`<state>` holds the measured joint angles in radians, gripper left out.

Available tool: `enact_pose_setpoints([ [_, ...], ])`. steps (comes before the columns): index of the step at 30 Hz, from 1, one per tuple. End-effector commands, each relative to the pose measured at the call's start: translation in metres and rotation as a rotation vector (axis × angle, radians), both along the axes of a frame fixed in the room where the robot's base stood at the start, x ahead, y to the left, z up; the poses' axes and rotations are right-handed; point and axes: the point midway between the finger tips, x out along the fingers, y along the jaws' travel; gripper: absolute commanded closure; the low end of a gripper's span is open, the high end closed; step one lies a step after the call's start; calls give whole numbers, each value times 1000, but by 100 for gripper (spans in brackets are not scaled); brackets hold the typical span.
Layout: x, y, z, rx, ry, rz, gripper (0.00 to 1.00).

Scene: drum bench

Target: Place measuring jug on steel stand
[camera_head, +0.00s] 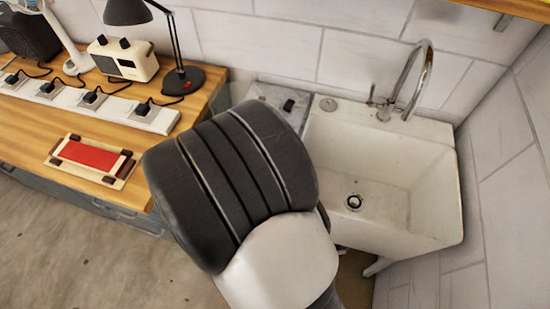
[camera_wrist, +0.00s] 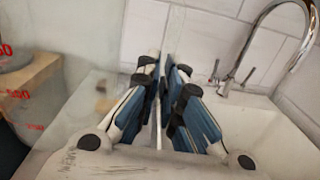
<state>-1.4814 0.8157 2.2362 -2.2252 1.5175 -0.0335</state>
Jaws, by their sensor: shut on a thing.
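The measuring jug (camera_wrist: 20,95) shows in the wrist view as a clear, hazy wall with red graduation marks at the left. My gripper (camera_wrist: 165,75) is shut on it, with a thin pale edge of it between the blue-padded fingers. Most of the jug's outline is hard to make out, and in the head view my dark arm link hides both jug and gripper. A grey metallic top, apparently the steel stand (camera_head: 283,99), stands left of the sink in the head view, partly behind my arm. A small dark item shows on or over it.
The white sink (camera_head: 385,165) with a tall chrome tap (camera_head: 418,75) is at the right, against the tiled wall. The wooden bench (camera_head: 30,135) at the left holds a lamp (camera_head: 182,75), a cream radio (camera_head: 123,60), a socket strip (camera_head: 85,98) and a red-topped tray (camera_head: 90,157).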

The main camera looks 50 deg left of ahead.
Motion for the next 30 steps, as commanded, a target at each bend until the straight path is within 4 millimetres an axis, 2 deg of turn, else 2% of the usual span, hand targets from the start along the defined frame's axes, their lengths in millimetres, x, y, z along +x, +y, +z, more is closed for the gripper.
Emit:
enact_pose_setpoints([
  [1, 0, 0, -20, -2, 0, 0, 100],
  [3, 0, 0, -39, -4, 0, -1, 100],
  [9, 0, 0, -85, 1, 0, -2, 100],
  [12, 1, 0, -97, 2, -1, -2, 100],
  [17, 1, 0, -105, 4, 0, -2, 100],
  [25, 1, 0, -143, 2, -1, -2, 100],
  [30, 1, 0, -144, 4, -1, -2, 100],
])
